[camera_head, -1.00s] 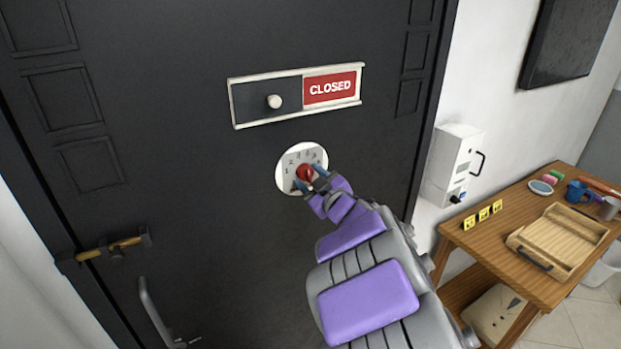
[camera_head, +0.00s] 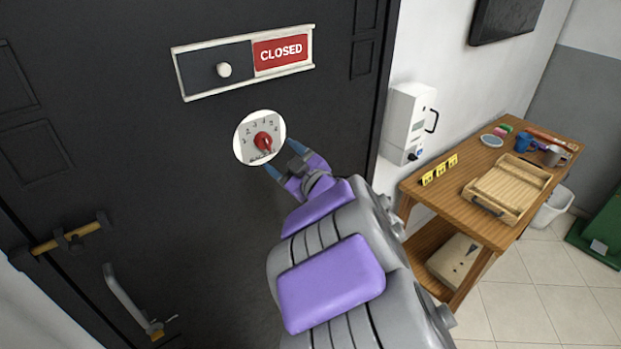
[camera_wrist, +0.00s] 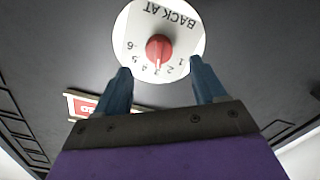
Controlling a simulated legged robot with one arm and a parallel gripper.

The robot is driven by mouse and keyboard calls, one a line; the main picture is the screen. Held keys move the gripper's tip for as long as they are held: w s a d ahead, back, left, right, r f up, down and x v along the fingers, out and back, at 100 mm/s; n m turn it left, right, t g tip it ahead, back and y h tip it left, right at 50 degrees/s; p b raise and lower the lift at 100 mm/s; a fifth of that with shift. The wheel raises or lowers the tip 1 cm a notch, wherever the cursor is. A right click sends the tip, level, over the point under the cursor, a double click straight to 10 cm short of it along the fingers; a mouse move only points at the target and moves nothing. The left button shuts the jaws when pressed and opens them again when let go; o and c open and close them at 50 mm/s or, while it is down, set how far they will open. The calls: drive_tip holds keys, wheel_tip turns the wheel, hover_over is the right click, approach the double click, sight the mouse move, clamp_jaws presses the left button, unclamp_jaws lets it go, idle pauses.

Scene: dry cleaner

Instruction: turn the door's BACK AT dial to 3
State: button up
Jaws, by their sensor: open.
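The round white BACK AT dial (camera_head: 244,131) is on the dark door (camera_head: 190,220), below the sign reading CLOSED. Its red knob (camera_head: 263,141) sits at the centre. In the wrist view the dial appears upside down, with the red knob (camera_wrist: 159,48) and numbers 1 to 6 around its lower side. A pale mark on the knob seems to face the 3, but I cannot read it exactly. My gripper (camera_head: 282,158) is open and empty, in front of and to the lower right of the knob. In the wrist view its fingertips (camera_wrist: 160,72) are apart, short of the knob.
The CLOSED sign (camera_head: 280,52) with a pale slider knob (camera_head: 224,70) is above. A bolt (camera_head: 70,238) and a door handle (camera_head: 125,295) are at lower left. A white wall box (camera_head: 405,118) and wooden table (camera_head: 430,188) with a tray (camera_head: 505,190) stand right.

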drive_tip(key=b+v, duration=0.6)
drive_tip(key=v, duration=0.4)
drive_tip(key=shift+s+d, duration=0.2)
drive_tip(key=shift+s, duration=0.05)
